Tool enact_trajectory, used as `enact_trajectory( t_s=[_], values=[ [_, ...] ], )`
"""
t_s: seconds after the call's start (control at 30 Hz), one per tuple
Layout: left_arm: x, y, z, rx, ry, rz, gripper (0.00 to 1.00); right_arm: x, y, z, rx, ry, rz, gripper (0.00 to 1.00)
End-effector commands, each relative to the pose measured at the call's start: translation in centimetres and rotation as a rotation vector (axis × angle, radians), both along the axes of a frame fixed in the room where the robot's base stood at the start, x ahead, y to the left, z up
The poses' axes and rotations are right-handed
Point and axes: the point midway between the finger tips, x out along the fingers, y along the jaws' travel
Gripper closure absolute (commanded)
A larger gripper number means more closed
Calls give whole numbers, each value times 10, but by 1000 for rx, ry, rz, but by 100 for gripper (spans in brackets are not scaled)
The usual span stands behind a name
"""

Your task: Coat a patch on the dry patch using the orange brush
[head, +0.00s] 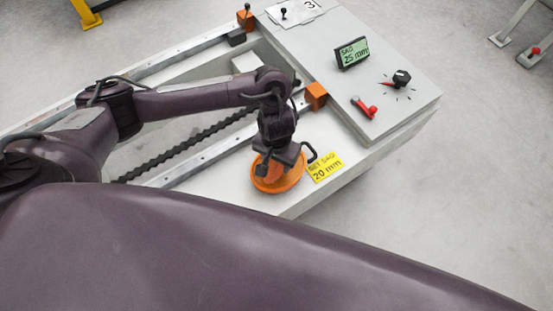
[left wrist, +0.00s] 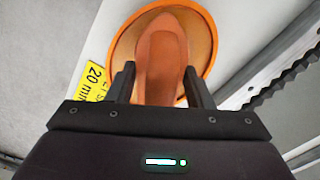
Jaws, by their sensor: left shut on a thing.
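My left gripper (head: 276,164) points down at the near right end of the gantry bed, beside the yellow label. In the left wrist view its two fingers (left wrist: 160,85) are shut on the upright orange handle of the brush (left wrist: 160,48). A round orange dish or base (head: 277,184) surrounds the handle's foot; its rim (left wrist: 205,38) shows in the left wrist view. I cannot tell whether dish and brush are one piece, and no bristles show. I cannot make out a dry patch. My right gripper is not in view.
A yellow label reading 20 mm (head: 325,167) lies right of the dish. A dark toothed strip (head: 190,145) and pale rails run leftward. An orange block (head: 316,95) sits at a rail end. The grey console (head: 350,30) carries a 25 mm display (head: 352,52), black knob (head: 401,78) and red lever (head: 366,107).

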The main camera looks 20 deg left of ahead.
Motion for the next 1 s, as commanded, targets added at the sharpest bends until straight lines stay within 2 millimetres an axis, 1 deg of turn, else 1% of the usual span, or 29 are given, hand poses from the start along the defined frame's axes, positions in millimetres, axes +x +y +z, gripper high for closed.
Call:
enact_trajectory(
  t_s=[0.57,1.0],
  values=[
    [0,0,0,0,0,0,75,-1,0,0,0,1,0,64],
    [0,0,-5,0,0,-1,75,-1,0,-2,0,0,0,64]
  ],
)
